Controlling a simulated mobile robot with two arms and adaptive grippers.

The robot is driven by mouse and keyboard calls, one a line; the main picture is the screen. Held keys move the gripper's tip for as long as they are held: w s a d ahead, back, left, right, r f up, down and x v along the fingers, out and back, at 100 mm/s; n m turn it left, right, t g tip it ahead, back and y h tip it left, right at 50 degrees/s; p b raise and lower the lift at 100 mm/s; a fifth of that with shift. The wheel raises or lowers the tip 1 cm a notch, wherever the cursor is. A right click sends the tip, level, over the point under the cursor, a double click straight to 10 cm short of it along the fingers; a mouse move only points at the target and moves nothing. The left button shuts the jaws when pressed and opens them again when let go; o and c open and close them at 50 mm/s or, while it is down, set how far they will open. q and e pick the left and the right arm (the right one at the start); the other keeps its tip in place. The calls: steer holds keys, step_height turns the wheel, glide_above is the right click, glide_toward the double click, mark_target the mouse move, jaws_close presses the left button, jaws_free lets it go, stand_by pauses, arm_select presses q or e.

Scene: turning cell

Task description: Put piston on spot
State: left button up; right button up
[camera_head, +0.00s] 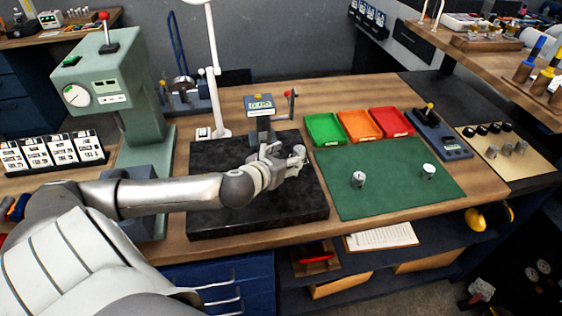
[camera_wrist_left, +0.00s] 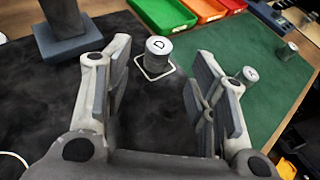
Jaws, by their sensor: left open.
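A silvery piston with a "D" on its white top stands upright on a white-outlined square spot (camera_wrist_left: 158,72) on the black plate (camera_head: 215,215). The piston (camera_wrist_left: 158,52) shows beyond and between my left fingertips in the left wrist view, and near them in the head view (camera_head: 299,151). My left gripper (camera_head: 280,165) is open, its fingers apart with nothing between the pads. Two more pistons stand on the green mat (camera_head: 390,205): a nearer one (camera_head: 358,180) and one to its right (camera_head: 429,171). My right gripper does not show.
A measuring stand (camera_head: 262,120) rises from the back of the black plate. Green (camera_head: 324,129), orange (camera_head: 360,125) and red (camera_head: 391,122) trays line the mat's back edge. A green press (camera_head: 110,85) stands left. Much of the mat is clear.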

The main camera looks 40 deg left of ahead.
arm_select(q)
steer(key=shift+v, duration=1.5)
